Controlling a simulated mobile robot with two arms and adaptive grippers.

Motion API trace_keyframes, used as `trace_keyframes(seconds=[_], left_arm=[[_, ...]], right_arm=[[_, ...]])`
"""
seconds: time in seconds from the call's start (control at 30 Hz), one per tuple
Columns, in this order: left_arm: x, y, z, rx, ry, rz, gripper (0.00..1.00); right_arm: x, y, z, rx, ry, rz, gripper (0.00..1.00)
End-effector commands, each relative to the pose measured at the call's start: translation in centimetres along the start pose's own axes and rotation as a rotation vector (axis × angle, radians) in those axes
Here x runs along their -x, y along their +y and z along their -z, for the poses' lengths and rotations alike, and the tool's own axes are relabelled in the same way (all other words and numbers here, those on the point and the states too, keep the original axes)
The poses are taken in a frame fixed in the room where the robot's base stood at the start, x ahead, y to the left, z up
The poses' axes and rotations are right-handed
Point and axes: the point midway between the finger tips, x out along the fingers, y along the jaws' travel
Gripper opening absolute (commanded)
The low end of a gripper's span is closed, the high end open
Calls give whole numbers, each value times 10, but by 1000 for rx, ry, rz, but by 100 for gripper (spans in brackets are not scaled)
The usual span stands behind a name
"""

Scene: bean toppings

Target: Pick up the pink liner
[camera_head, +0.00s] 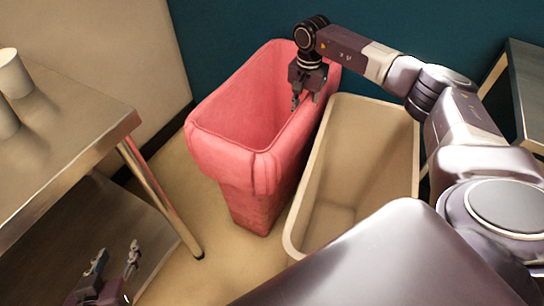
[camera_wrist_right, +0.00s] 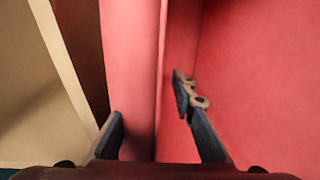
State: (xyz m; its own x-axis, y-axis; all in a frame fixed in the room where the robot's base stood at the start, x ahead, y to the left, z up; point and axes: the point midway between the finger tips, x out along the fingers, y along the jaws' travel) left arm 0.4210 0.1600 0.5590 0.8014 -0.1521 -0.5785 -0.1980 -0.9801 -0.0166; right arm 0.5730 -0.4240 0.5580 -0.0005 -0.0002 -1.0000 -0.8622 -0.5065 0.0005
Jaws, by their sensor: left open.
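The pink liner (camera_head: 225,154) lines a tall bin, with its edge folded out over the rim; it also shows in the right wrist view (camera_wrist_right: 250,70). My right gripper (camera_head: 305,100) points down at the liner's far right rim. In the right wrist view its two fingers (camera_wrist_right: 158,130) are apart, one on each side of the folded rim, with a gap beside the inner finger. My left gripper (camera_head: 114,262) is open and empty at the lower left, away from the liner.
An empty beige bin (camera_head: 365,150) stands close against the right side of the pink-lined bin (camera_head: 255,210). A table (camera_head: 60,135) with white cups (camera_head: 14,75) stands at left, its leg near the bin. A dark wall is behind. Another table (camera_head: 530,80) is at far right.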

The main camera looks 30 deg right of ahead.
Motion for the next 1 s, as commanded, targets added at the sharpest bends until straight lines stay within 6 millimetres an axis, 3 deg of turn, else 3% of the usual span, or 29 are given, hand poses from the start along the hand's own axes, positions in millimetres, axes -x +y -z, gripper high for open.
trace_keyframes(seconds=[0.17,0.4,1.0], left_arm=[[0,0,0,0,1,0,42],[0,0,0,0,-1,0,42],[0,0,0,0,-3,1,42]], right_arm=[[0,0,0,0,0,0,24],[0,0,0,1,0,0,0],[1,1,0,1,0,-3,0]])
